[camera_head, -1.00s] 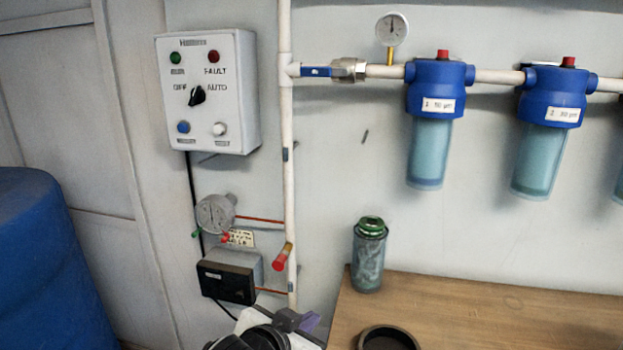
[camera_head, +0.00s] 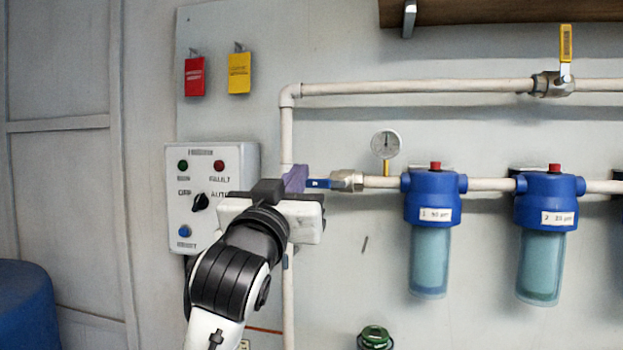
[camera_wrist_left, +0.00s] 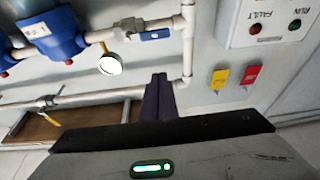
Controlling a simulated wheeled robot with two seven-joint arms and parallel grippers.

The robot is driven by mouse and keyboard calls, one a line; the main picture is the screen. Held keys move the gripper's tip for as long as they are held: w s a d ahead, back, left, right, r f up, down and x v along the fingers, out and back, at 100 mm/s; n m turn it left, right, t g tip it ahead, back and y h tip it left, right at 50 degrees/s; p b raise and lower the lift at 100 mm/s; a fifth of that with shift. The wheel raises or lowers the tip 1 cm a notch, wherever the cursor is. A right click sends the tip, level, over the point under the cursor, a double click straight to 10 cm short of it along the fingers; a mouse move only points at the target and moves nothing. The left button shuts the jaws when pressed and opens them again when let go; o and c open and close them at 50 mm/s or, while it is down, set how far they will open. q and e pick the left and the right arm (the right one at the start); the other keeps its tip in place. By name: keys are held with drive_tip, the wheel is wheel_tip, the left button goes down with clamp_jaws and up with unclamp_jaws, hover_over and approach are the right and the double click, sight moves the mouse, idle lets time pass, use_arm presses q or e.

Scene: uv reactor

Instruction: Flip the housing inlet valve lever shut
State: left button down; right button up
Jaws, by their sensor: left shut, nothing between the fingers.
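The housing inlet valve (camera_head: 346,181) is a metal body on the horizontal pipe left of the first filter housing (camera_head: 433,200). Its blue lever (camera_head: 318,183) lies along the pipe, pointing left. The lever also shows in the left wrist view (camera_wrist_left: 155,35), beyond the fingertips. My left gripper (camera_head: 295,178) is shut and empty, its purple fingers at the lever's left end in the head view. The gripper covers part of the pipe there. The fingers also show in the left wrist view (camera_wrist_left: 158,85), apart from the lever in that picture. I cannot see my right gripper.
A control box (camera_head: 190,170) is partly behind my left arm. A pressure gauge (camera_head: 386,143) stands right of the valve. A second filter housing (camera_head: 545,200) hangs further right. A yellow-handled valve (camera_head: 565,55) is on the upper pipe. Red (camera_head: 194,77) and yellow (camera_head: 239,74) tags hang above.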

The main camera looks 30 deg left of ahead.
use_arm(q)
wheel_tip(320, 180, up, 4)
drive_tip(key=f+p, duration=0.1)
drive_tip(key=p, duration=0.2)
hover_over(319, 184)
drive_tip(key=s, duration=0.3)
wheel_tip(319, 184, down, 4)
drive_tip(key=shift+w+a+r, duration=0.1)
drive_tip(key=shift+w, duration=0.05)
